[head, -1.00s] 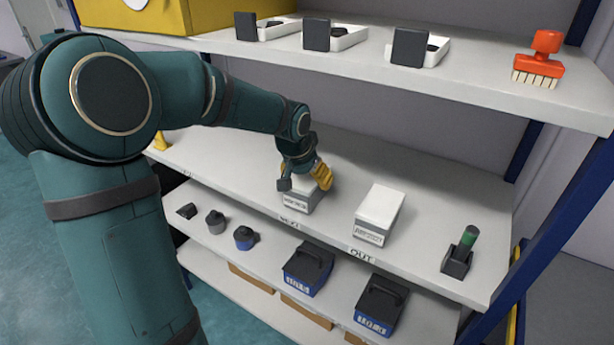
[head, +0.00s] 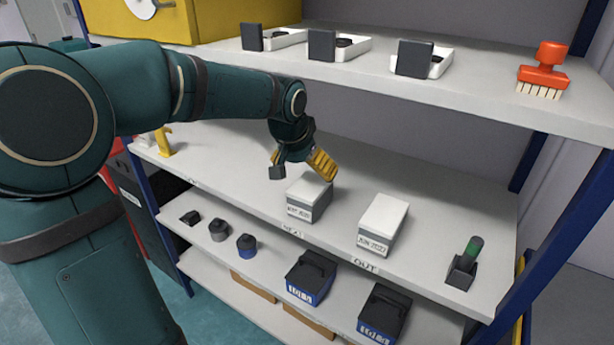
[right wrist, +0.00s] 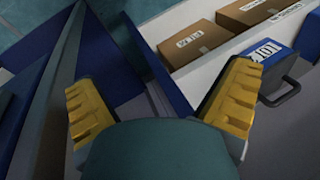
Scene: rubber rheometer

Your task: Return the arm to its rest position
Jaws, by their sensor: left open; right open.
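My left arm comes in from the left in the head view. Its gripper (head: 300,168) is open, with yellow finger pads, above and just behind a white-lidded grey box (head: 309,197) on the middle shelf (head: 430,190). A small gap shows between the fingers and the box, and nothing is held. My right gripper (right wrist: 160,110) shows only in the right wrist view. Its yellow fingers are spread wide with nothing between them. It points down near a blue upright and a low shelf. The right arm is not in the head view.
A second white-lidded box (head: 383,224) stands to the right by the "OUT" label. A green-handled tool in a black holder (head: 464,264) is near the shelf's right end. The upper shelf (head: 470,88) holds white trays and a red brush (head: 543,72). Blue cases (head: 311,277) sit below.

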